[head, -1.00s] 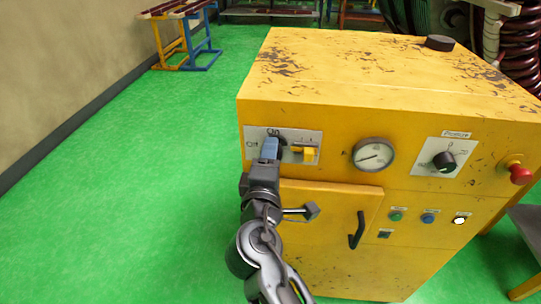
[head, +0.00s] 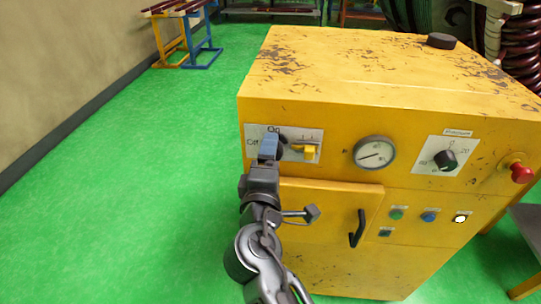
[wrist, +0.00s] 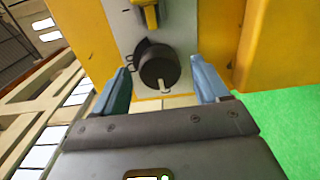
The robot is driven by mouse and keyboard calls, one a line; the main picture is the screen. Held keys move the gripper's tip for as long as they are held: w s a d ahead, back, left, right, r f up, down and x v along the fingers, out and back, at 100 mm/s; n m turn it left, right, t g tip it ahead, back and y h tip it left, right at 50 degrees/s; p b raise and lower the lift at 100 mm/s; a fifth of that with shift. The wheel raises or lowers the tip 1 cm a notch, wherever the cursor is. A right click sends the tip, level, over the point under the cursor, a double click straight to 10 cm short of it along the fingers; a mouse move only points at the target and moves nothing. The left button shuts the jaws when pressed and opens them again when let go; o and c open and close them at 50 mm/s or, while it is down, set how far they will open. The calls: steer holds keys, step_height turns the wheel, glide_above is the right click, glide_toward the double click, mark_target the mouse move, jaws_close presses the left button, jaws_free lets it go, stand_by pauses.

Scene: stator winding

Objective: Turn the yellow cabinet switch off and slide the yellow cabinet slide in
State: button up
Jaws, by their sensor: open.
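The yellow cabinet (head: 350,120) stands ahead, with a light switch plate (head: 317,134) at its upper left front. In the wrist view the switch is a round black knob (wrist: 158,66) with a pale pointer mark at its lower edge. The yellow slide (head: 309,152) sits right of the switch in the head view and also shows at the top of the wrist view (wrist: 148,14). My gripper (head: 269,147) is open, its blue fingers on either side of the knob with visible gaps. In the head view my gripper mostly hides the knob; contact cannot be told.
Right of the plate are a round gauge (head: 374,153), another black dial (head: 446,160) and a red button (head: 521,174). A door with a black handle (head: 357,229) is below. Open green floor (head: 120,200) lies to the left.

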steer(key=s, duration=0.7)
steer(key=shift+a+b, duration=0.15)
steer(key=shift+b, duration=0.3)
steer(key=s+d+f+m+g+y, duration=0.1)
steer(key=s+d+f+m+g, duration=0.15)
steer(key=s+d+f, duration=0.55)
steer(key=s+d+f+m+g+y, duration=0.2)
steer(key=s+d+f+m, duration=0.2)
steer(key=s+d+f, duration=0.5)
steer(key=s+d+r+m, duration=0.3)
steer(key=s+r, duration=0.2)
steer(key=s, duration=0.2)
steer(key=s+d+r+m+t+h, duration=0.1)
steer(key=s+d+r+m, duration=0.2)
steer(key=s, duration=0.4)
steer(key=s+d+r+m+h, duration=0.1)
steer(key=s+d+r+m, duration=0.2)
steer(key=s+r+m, duration=0.2)
steer(key=shift+s+r, duration=0.9)
steer(key=shift+s, duration=0.35)
